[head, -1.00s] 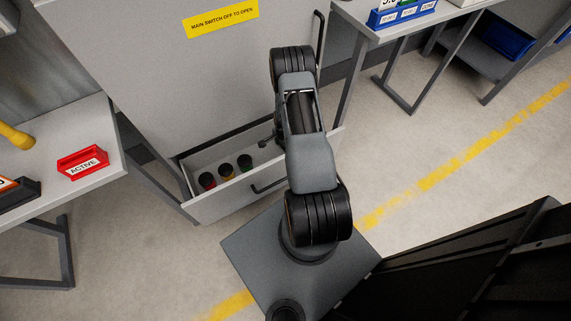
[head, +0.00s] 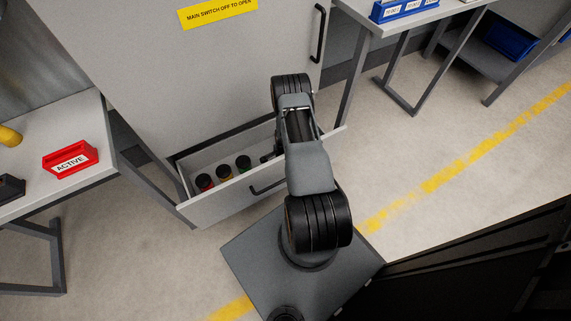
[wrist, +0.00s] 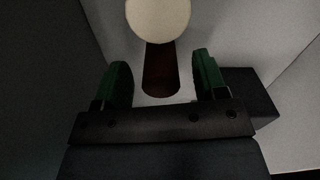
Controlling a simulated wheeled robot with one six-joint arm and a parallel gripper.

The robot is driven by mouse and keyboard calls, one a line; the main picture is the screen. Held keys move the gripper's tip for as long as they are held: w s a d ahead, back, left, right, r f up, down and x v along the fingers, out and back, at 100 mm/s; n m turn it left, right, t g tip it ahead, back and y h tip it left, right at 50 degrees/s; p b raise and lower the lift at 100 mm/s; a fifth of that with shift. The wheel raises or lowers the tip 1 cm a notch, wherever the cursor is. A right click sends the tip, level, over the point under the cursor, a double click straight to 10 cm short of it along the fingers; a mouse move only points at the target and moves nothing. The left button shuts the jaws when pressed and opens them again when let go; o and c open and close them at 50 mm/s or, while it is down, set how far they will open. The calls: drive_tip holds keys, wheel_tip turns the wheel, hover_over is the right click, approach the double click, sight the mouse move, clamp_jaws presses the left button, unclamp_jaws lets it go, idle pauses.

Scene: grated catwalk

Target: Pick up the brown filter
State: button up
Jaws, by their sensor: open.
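The brown filter (wrist: 160,68) shows in the wrist view as a dark brown cylinder with a pale cream round end (wrist: 158,17) toward the top of the picture. My gripper (wrist: 160,60) is open, with its two green-padded fingers on either side of the brown body. A gap shows between the filter and each finger. In the head view my arm reaches down into the right part of the open drawer (head: 222,206) and hides the filter and the fingertips.
Three dark-topped jars, red (head: 205,182), orange (head: 224,172) and green (head: 243,163), stand left of my gripper in the drawer. The drawer walls are close around it. The cabinet front (head: 200,80) rises behind. A red ACTIVE bin (head: 70,160) sits on the left table.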

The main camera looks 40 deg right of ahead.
drive_tip(key=shift+f, duration=0.95)
drive_tip(key=shift+r, duration=0.1)
drive_tip(key=c, duration=1)
